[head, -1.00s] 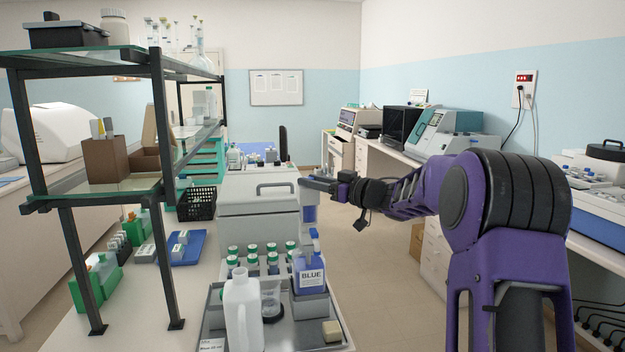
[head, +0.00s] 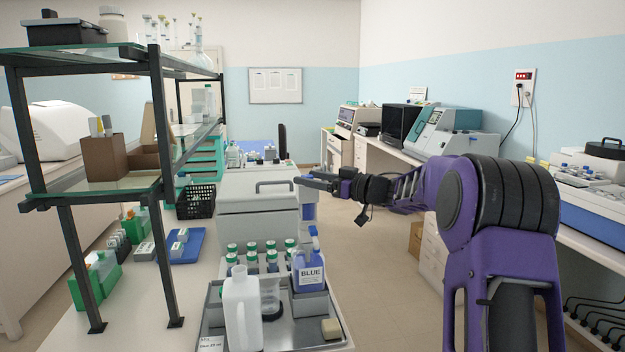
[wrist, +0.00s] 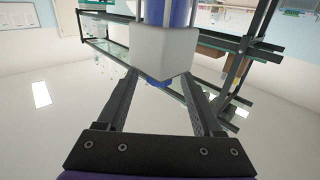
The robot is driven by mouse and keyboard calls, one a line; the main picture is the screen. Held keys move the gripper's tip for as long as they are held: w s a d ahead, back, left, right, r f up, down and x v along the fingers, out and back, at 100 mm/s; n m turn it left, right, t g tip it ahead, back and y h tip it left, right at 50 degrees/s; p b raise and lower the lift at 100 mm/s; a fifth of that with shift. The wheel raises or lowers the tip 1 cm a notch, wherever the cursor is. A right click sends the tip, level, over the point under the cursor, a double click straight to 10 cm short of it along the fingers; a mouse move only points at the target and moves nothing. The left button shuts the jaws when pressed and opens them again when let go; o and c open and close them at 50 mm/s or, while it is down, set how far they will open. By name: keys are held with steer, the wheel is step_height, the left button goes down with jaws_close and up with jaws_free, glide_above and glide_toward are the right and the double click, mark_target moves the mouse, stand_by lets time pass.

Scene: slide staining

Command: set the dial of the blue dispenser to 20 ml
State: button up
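The blue dispenser stands on the grey tray (head: 285,338). Its bottle, labelled BLUE (head: 310,275), is in the head view, with a pale and blue upright cylinder (head: 309,212) rising above it. My gripper (head: 304,181) is at the height of that cylinder's top. In the wrist view a white block (wrist: 164,52) with a blue cylinder (wrist: 181,12) lies at the fingertips, and a small blue part (wrist: 158,85) shows at its edge. The fingers of my gripper (wrist: 160,78) are apart, one toward each side of the block. I cannot tell whether they touch it. No dial reading is legible.
A white jug (head: 241,310), a glass vessel (head: 270,297) and a yellowish block (head: 331,329) share the tray. Several green-capped bottles (head: 252,262) stand behind. A grey lidded box (head: 258,208) is beyond them. A metal-framed shelf (head: 160,170) stands to the left.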

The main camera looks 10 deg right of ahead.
steer(key=shift+s+d, duration=0.1)
steer(key=v, duration=1.7)
steer(key=shift+r, duration=0.1)
